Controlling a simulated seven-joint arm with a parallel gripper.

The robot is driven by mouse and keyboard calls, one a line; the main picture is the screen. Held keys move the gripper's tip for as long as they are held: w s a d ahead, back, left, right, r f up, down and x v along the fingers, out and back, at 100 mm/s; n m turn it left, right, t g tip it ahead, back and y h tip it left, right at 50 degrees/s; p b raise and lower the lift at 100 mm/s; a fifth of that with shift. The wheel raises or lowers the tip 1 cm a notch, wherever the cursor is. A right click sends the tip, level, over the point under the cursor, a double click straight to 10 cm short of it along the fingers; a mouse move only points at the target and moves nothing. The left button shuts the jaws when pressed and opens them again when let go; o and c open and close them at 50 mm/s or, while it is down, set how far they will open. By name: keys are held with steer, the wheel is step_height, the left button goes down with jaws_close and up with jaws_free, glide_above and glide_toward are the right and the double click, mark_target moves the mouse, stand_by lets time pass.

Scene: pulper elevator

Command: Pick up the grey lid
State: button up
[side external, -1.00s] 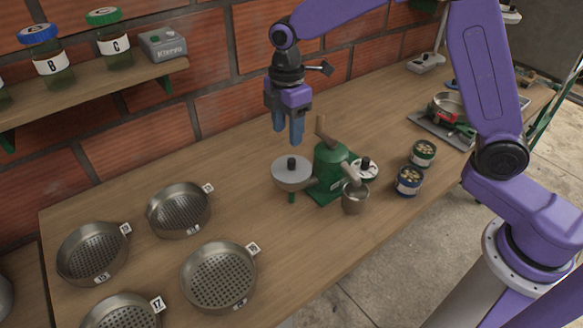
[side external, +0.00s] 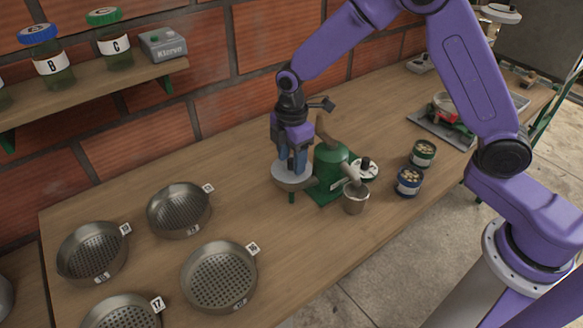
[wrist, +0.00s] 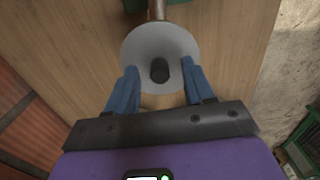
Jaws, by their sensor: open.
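The grey lid (side external: 289,177) is a round light-grey disc on the green pulper (side external: 329,172), at its left side. In the wrist view the lid (wrist: 144,48) shows from above, with a black knob (wrist: 159,70) at its middle. My gripper (side external: 292,170) is low over the lid and hides the knob in the side view. In the wrist view my gripper's blue fingers (wrist: 158,88) are open, one on each side of the knob and apart from it. Whether the fingertips touch the lid's top, I cannot tell.
A metal cup (side external: 355,197) stands right of the pulper, with a white lid with a black knob (side external: 366,166) behind it. Blue (side external: 409,181) and green (side external: 423,154) tins stand further right. Several sieves (side external: 219,277) lie at the left. Bench between is clear.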

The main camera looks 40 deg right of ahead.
jaws_close()
steer(key=shift+r, duration=0.1)
